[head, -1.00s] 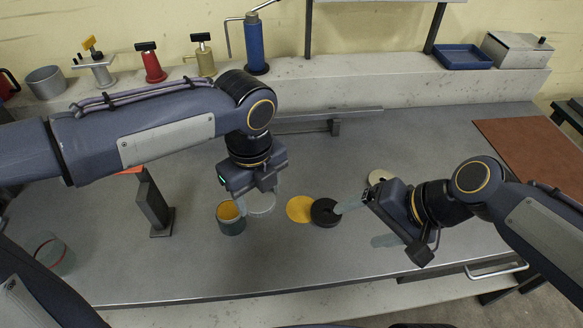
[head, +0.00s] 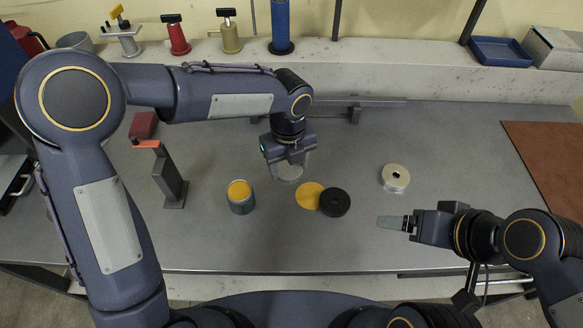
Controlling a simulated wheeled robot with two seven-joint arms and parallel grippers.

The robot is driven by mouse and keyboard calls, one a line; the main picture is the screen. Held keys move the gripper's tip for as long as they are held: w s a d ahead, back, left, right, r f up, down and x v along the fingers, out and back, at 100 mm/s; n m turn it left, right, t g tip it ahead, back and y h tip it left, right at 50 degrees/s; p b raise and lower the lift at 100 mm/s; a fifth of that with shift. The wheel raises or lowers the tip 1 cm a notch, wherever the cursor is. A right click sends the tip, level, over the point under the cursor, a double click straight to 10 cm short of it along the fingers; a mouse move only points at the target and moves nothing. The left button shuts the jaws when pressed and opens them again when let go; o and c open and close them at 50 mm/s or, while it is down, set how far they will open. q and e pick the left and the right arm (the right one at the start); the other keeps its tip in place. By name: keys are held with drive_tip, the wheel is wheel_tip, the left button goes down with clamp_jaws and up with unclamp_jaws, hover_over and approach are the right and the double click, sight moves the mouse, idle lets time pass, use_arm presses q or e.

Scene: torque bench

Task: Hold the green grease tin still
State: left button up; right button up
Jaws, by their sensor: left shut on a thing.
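The green grease tin (head: 242,206) stands upright on the bench, left of centre, with yellow-orange showing at its top. My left gripper (head: 289,168) is behind and to the right of the tin, apart from it, pointing down. It is shut on a pale grey round thing (head: 288,175), partly hidden by the gripper; I cannot tell whether that thing touches the bench. My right gripper (head: 391,222) is well to the right of the tin, seen side-on, so its finger gap does not show.
A yellow disc (head: 308,196) lies beside a black ring (head: 335,202) right of the tin. A dark upright post (head: 171,184) with an orange top stands left of the tin. The front middle of the bench (head: 310,245) is clear.

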sight(291, 171)
use_arm(q)
drive_tip(key=f, duration=0.1)
drive_tip(key=w, duration=0.1)
drive_tip(key=w+f, duration=0.1)
drive_tip(key=shift+w+d+f, duration=0.1)
drive_tip(key=shift+d+f, duration=0.15)
drive_tip(key=shift+f, duration=0.1)
drive_tip(key=shift+w+f, duration=0.15)
drive_tip(key=shift+f, duration=1.6)
drive_tip(key=shift+f, duration=0.1)
drive_tip(key=o, duration=1.1)
